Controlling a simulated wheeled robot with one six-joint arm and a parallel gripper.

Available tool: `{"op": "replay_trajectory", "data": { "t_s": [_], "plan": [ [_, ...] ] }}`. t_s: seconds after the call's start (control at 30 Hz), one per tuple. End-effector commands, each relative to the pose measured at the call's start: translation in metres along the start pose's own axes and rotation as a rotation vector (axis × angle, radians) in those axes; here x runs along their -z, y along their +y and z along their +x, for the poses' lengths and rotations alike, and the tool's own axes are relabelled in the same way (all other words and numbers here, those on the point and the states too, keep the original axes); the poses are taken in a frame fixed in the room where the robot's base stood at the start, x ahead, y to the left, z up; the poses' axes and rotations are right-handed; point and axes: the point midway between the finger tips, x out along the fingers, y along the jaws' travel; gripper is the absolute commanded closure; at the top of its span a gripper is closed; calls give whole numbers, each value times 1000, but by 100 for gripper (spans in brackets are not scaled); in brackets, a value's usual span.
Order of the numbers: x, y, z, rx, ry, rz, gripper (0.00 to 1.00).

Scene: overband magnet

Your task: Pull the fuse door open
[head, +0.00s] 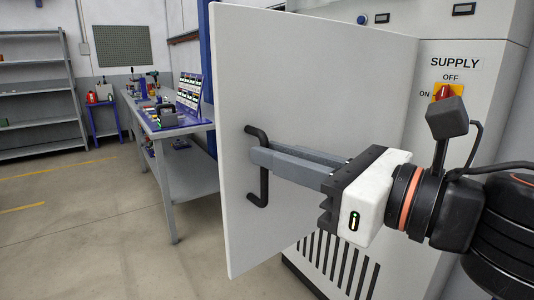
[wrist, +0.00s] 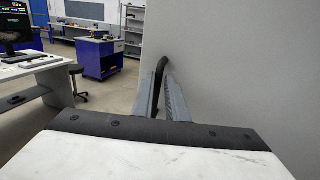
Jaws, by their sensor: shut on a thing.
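The fuse door (head: 315,75) is a large pale grey panel, standing swung out from the front of the cabinet (head: 465,65). Its black bar handle (head: 263,187) is upright near the door's left edge. My gripper (head: 255,160) reaches in from the right and is shut on the handle. In the wrist view the door (wrist: 240,65) fills the right side. The handle (wrist: 161,68) shows there between the fingertips of my gripper (wrist: 162,85), its lower part hidden by the fingers. What lies behind the door is hidden in the head view.
A red-and-yellow supply switch (head: 447,92) is on the cabinet at right. A workbench (head: 180,125) with tools stands behind the door at left, with grey shelves (head: 35,95) farther left. The floor (head: 90,220) left of the door is clear. A stool (wrist: 77,82) shows in the wrist view.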

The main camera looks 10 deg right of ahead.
Motion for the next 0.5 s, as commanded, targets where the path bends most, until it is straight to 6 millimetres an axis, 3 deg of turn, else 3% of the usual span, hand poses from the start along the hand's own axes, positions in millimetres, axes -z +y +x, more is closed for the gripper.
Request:
{"op": "replay_trajectory", "data": {
  "t_s": [0.03,0.5],
  "plan": [
    [-3,-7,-4,15,-6,3,100],
    [-4,-7,-7,2,-8,3,100]
  ]
}}
